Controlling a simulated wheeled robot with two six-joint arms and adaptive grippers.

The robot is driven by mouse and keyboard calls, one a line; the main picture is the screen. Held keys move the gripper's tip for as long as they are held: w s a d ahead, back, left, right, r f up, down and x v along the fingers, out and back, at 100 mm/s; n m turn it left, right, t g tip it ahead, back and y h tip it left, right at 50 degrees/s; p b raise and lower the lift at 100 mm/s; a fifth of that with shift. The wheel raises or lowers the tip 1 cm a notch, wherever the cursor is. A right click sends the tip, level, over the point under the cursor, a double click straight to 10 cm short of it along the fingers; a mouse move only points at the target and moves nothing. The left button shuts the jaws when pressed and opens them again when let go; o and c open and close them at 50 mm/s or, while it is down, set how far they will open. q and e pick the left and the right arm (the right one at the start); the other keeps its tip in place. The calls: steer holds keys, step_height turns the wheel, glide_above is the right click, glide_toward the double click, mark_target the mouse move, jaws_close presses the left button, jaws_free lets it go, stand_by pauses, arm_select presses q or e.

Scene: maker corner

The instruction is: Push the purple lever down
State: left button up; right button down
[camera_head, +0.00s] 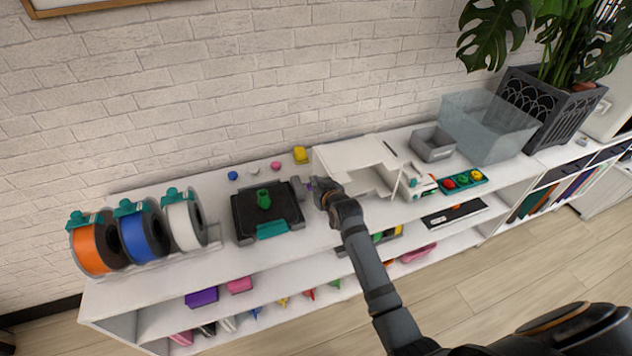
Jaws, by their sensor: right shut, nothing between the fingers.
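A small bit of purple, which looks like the purple lever (309,185), shows between the black machine (250,221) and my right gripper (321,190). The gripper covers most of that spot, so the lever's tilt cannot be made out. My right gripper is shut and empty, at the right side of the machine and right by the purple part. Whether they touch cannot be told. The arm reaches up to it from the lower right. My left gripper is not in view.
Orange (89,249), blue (136,236) and white (182,225) spools stand left. A white open box (350,158) stands close behind and right of my gripper. A grey bin (432,146) and clear bin (478,127) are farther right.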

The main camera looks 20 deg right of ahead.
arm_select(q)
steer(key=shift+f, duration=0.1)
